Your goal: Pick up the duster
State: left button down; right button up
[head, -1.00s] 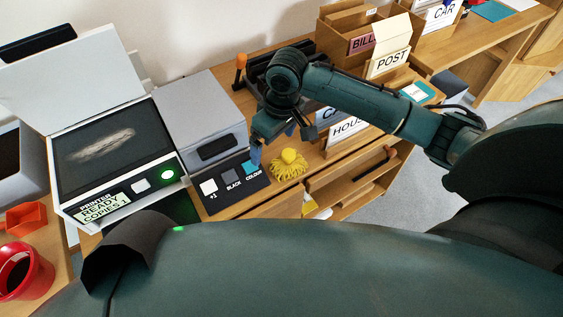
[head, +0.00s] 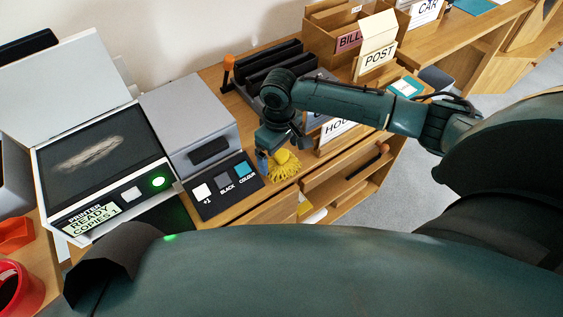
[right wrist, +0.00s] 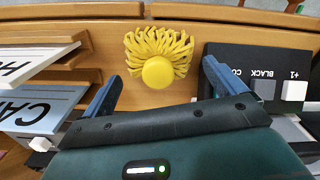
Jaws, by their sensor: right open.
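The duster (head: 284,166) is a yellow mop-like thing with a round knob. It lies on the wooden desk just right of the black button panel. In the right wrist view the duster (right wrist: 157,55) is ahead of the fingertips, its knob towards me and roughly midway between them. My right gripper (head: 275,160) is beside and above the duster and partly covers it in the head view. In the right wrist view my right gripper (right wrist: 160,82) is open, with its blue fingers wide apart and nothing between them. My left gripper does not show.
The button panel (head: 222,188) lies close beside the duster, in front of a grey box (head: 188,115). Labelled card holders (right wrist: 38,100) stand on its other side. A printer (head: 95,165) with its lid up is at left.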

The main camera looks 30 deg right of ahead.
notch_tip(320, 180, down, 4)
jog(key=shift+d+r, duration=0.15)
jog(key=shift+r, duration=0.1)
jog(key=c, duration=1.1)
